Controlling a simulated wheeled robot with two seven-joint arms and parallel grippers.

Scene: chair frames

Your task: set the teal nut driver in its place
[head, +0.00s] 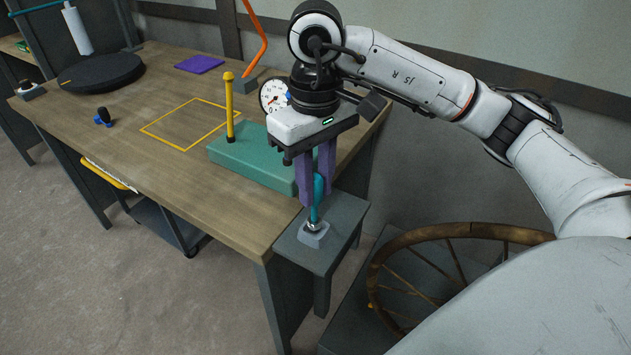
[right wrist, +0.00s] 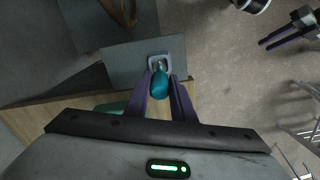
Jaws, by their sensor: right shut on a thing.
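My right gripper (head: 316,187) is shut on the teal nut driver (head: 317,198) and holds it upright by its handle. The driver's metal shaft points down at a small light-grey holder (head: 314,236) on a grey stand (head: 339,232) at the table's front right corner. The tip is at the holder; I cannot tell how deep it sits. In the right wrist view the teal handle (right wrist: 160,84) is between the purple fingers, with the holder (right wrist: 159,61) just beyond. My left gripper (right wrist: 287,35) shows small at the right wrist view's upper right; its opening is unclear.
A teal block (head: 250,157) with a yellow post (head: 229,106) and a dial gauge (head: 272,96) stand close left of my right gripper. A spoked wooden wheel (head: 440,232) lies right of the stand. The table's yellow outlined square (head: 163,138) is empty.

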